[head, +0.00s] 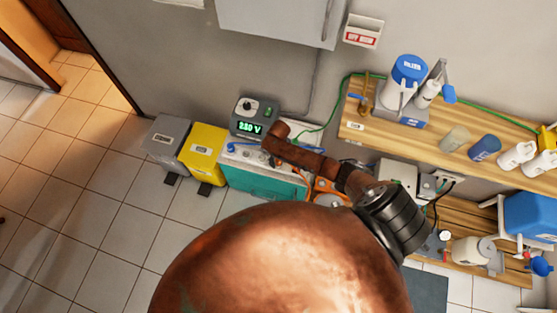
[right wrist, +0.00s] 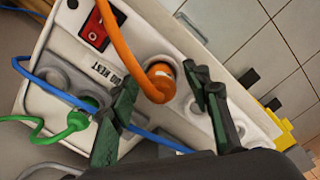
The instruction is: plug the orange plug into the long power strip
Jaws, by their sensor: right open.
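The long white power strip (right wrist: 62,50) fills much of the right wrist view, with a row of round sockets and a red switch (right wrist: 95,31). The orange plug (right wrist: 160,78) stands at one of its sockets, its thick orange cord arching toward the camera; I cannot tell how deep it sits. My right gripper (right wrist: 162,100) is open, one green-black finger on each side of the plug, apparently not touching it. In the head view the strip (head: 250,153) lies on a teal case, partly hidden by my right arm. My left gripper is not in view.
A green plug (right wrist: 78,120) sits on the strip, and a blue cord (right wrist: 60,95) crosses it near my fingers. A meter reading 230 V (head: 250,118) stands behind. Yellow (head: 206,143) and grey (head: 167,135) boxes stand left. A wooden shelf (head: 365,135) lies right.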

